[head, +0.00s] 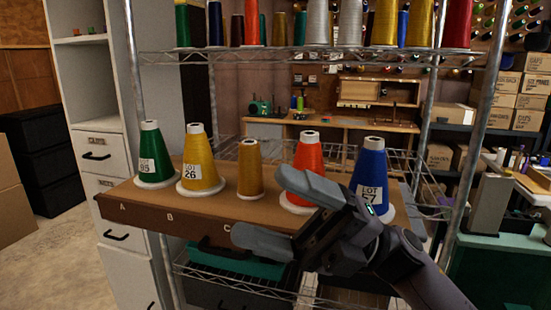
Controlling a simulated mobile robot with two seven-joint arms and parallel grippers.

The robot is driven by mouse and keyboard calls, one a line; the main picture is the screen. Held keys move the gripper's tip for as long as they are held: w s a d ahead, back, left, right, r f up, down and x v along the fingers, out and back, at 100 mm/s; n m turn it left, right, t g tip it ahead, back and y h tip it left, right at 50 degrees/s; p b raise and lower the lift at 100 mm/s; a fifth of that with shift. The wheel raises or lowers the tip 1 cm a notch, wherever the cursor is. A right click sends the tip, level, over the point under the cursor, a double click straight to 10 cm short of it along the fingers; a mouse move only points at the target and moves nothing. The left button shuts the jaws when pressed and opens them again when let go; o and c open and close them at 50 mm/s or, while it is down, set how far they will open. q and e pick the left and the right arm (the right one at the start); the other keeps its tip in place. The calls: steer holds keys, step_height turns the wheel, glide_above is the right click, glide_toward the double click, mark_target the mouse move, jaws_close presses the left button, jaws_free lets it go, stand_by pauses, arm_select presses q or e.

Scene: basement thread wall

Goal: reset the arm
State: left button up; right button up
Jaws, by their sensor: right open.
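My right gripper (272,212) is open and empty, its grey fingers spread and pointing left, in front of the wooden shelf board (215,207). Its arm comes in from the lower right. It covers part of the board's right half and the lower edges of the orange-red cone (309,158) and the blue cone (370,165). I cannot tell whether it touches anything. My left gripper does not show.
On the board also stand a green cone (154,155), a yellow cone (196,152) and a smaller gold cone (250,168). A wire rack (300,56) with more cones is above. White drawers (97,150) stand left. Cardboard boxes (520,95) are at right. Open floor (60,250) shows lower left.

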steer(key=w+d+f+m+t+h, duration=0.3)
steer(key=d+f+m+t+h, duration=0.1)
steer(key=f+m+t, duration=0.6)
steer(key=w+d+f+m+t+h+p, duration=0.15)
steer(key=d+f+m+t+h, duration=0.4)
steer(key=m, duration=0.65)
steer(key=w+d+f+m+t+h, duration=0.2)
steer(key=w+f+m+t+h, duration=0.2)
steer(key=f+m+t, duration=0.55)
arm_select(q)
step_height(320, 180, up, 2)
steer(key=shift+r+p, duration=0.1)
steer(key=shift+p, duration=0.2)
arm_select(e)
steer(key=s+d+f+m+g+h, duration=0.3)
steer(key=s+f, duration=0.5)
steer(key=f, duration=0.3)
steer(key=s+d+f+m+g+h, duration=0.4)
steer(key=s+d+f+m+g, duration=0.1)
steer(key=s+f, duration=0.4)
step_height(320, 180, down, 2)
steer(key=shift+s+d+f, duration=0.1)
steer(key=shift+s+d, duration=0.15)
steer(key=shift+s, duration=0.05)
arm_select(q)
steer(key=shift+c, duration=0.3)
arm_select(e)
steer(key=shift+m, duration=0.25)
